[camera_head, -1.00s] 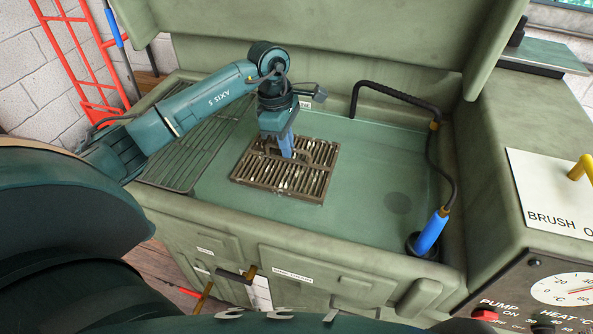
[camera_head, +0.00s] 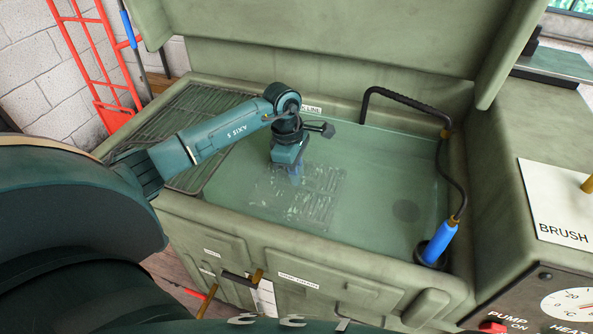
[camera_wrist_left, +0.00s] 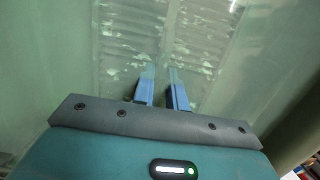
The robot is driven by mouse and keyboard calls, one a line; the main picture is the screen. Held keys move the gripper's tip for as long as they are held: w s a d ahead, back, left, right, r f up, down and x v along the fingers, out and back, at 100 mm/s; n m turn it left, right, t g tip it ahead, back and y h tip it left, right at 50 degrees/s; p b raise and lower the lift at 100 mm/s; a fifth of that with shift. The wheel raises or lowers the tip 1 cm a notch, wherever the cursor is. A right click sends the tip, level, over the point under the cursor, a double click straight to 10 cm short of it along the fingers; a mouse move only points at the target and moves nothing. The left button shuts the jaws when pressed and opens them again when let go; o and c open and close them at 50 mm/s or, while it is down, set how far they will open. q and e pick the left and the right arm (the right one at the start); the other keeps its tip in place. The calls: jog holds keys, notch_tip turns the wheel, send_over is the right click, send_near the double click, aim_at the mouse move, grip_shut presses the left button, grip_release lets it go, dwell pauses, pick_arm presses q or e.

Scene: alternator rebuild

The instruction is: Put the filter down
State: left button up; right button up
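The filter (camera_head: 322,200), a flat rectangular slatted grate, shows pale and blurred under the greenish liquid of the sink, with white foam patches above it. It also shows in the left wrist view (camera_wrist_left: 215,45) beyond the fingers. My left gripper (camera_head: 295,178) points down at the filter's middle, its fingertips dipping into the liquid. In the left wrist view its two blue fingers (camera_wrist_left: 161,72) stand close together with a narrow gap, seemingly on the filter's handle. The handle itself is hidden by liquid and foam. I cannot tell whether the filter touches the sink floor. My right gripper is out of view.
The sink (camera_head: 395,270) has a raised lid behind it. A wire drain rack (camera_head: 170,125) lies on its left. A black hose (camera_head: 440,165) with a blue brush handle (camera_head: 440,242) runs down its right side.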

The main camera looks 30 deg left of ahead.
pick_arm(q)
jog(key=o, duration=0.3)
jog(key=shift+o, duration=0.2)
notch_tip(320, 180, up, 12)
jog(key=a, duration=0.1)
jog(key=shift+s+a, duration=0.25)
jog(key=shift+a, duration=0.15)
dwell(0.3)
